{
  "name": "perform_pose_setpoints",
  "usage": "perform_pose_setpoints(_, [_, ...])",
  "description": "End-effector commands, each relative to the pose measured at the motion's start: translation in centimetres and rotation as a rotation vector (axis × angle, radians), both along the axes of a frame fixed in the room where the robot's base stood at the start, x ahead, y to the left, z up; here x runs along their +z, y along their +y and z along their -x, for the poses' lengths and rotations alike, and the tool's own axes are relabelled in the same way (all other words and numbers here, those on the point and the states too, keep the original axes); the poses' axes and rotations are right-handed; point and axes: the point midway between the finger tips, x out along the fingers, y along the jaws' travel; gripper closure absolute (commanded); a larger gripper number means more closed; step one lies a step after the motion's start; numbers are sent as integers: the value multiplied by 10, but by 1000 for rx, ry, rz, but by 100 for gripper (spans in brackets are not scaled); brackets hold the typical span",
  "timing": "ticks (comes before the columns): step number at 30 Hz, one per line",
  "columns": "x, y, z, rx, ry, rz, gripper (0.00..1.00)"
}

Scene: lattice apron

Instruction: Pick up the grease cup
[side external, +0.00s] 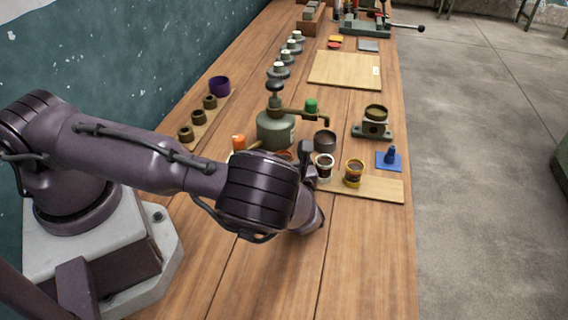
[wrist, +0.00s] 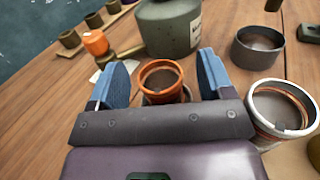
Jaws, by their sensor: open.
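An orange-rimmed cup (wrist: 161,79) with dark contents stands between the fingers of my gripper (wrist: 163,72) in the wrist view, with gaps at both sides. No label shows which cup is the grease cup; this one lies between the jaws. My gripper is open and empty, its blue fingers spread left and right of the cup. In the side external view the orange-rimmed cup (side external: 284,155) is mostly hidden behind my arm. A white cup with a copper band (wrist: 283,106) stands to its right, also in the side view (side external: 324,166). A yellow cup (side external: 354,173) stands farther right.
A green-grey pot (side external: 276,131) with a tap stands close behind the cups. A dark grey bowl (wrist: 258,48) stands behind right. A small orange object (wrist: 96,42) stands left. A wooden board (side external: 385,190) lies under the right-hand cups. The front table is clear.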

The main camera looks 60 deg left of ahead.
Motion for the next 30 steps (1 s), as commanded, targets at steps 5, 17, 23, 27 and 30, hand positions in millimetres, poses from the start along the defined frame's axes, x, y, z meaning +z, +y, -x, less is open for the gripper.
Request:
perform_pose_setpoints(5, [0, 5, -1, 0, 1, 0, 26])
perform_pose_setpoints(17, [0, 5, -1, 0, 1, 1, 82])
perform_pose_setpoints(23, [0, 5, -1, 0, 0, 0, 86])
perform_pose_setpoints(27, [5, 4, -2, -1, -1, 0, 86])
perform_pose_setpoints(30, [13, 4, -2, -1, -1, -1, 86])
